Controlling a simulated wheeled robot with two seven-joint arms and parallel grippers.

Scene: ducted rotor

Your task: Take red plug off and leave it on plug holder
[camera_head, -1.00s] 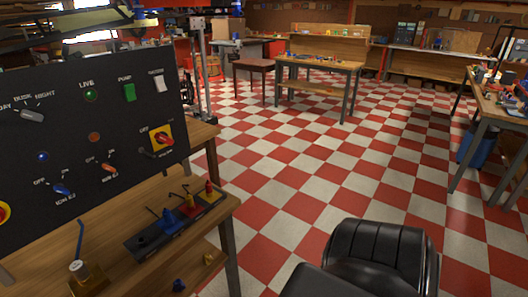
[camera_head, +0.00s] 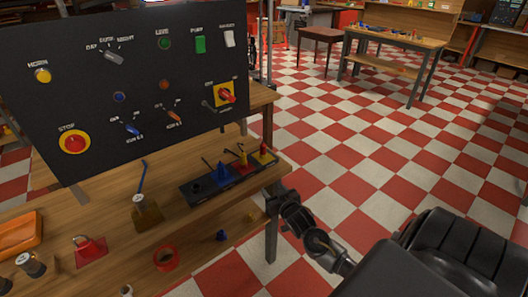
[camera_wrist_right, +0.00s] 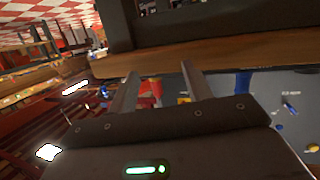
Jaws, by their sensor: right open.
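A red plug (camera_head: 264,154) stands upright at the right end of a black strip (camera_head: 210,193) on the wooden bench. I cannot tell whether this strip is the plug holder. My right gripper (camera_head: 287,204) is beside the bench's right edge, below and right of the red plug, apart from it. In the right wrist view its two fingers (camera_wrist_right: 158,88) are spread with nothing held. My left gripper is not in view.
A black control panel (camera_head: 140,70) with switches rises behind the strip.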

